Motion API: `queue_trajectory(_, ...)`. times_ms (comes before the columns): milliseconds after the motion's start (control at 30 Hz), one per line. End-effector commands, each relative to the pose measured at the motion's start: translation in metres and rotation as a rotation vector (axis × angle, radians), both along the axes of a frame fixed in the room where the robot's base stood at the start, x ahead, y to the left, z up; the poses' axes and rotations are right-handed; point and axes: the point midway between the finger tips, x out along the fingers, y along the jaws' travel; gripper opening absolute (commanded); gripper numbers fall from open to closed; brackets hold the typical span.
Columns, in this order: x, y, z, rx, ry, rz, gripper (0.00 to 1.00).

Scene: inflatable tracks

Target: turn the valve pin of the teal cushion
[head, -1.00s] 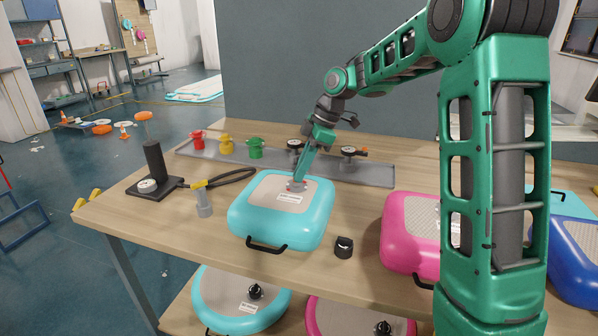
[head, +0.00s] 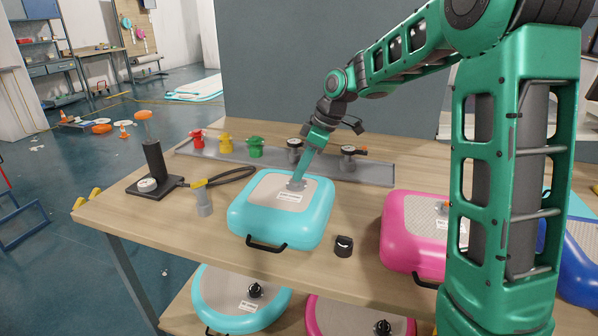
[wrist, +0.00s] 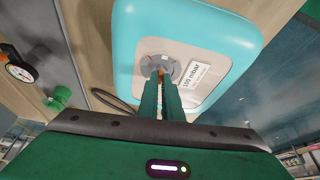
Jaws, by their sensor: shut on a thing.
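The teal cushion (head: 252,222) lies on the table, with a beige top, a white label and a black handle at its front. It also fills the upper part of the wrist view (wrist: 125,50). Its grey round valve (wrist: 146,58) sits on the top beside the label reading "100 mbar". My gripper (head: 296,184) points down onto the valve. In the wrist view its two green fingers (wrist: 162,76) are shut on the valve pin (wrist: 161,72), of which only a little orange shows between the tips. The rest of the pin is hidden by the fingers.
A black cap (head: 344,246) stands right of the cushion, and a pink cushion (head: 400,235) beyond it. A grey tray (head: 375,176) behind holds coloured fittings and gauges. A hand pump (head: 153,165) and a grey nozzle (head: 203,203) stand left. More cushions lie on the shelf below.

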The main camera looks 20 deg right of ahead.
Motion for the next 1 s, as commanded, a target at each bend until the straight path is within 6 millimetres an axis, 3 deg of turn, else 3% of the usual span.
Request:
queue_trajectory(67,0.000,0.000,0.000,0.000,0.000,0.001,0.00)
queue_trajectory(167,0.000,0.000,0.000,0.001,-0.001,0.001,0.22)
queue_trajectory(200,0.000,0.000,0.000,0.000,0.000,0.001,0.24)
queue_trajectory(567,-0.001,-0.002,0.005,0.001,-0.002,0.001,0.24)
queue_trajectory(1000,-0.013,-0.027,0.073,0.000,-0.002,0.000,0.24)
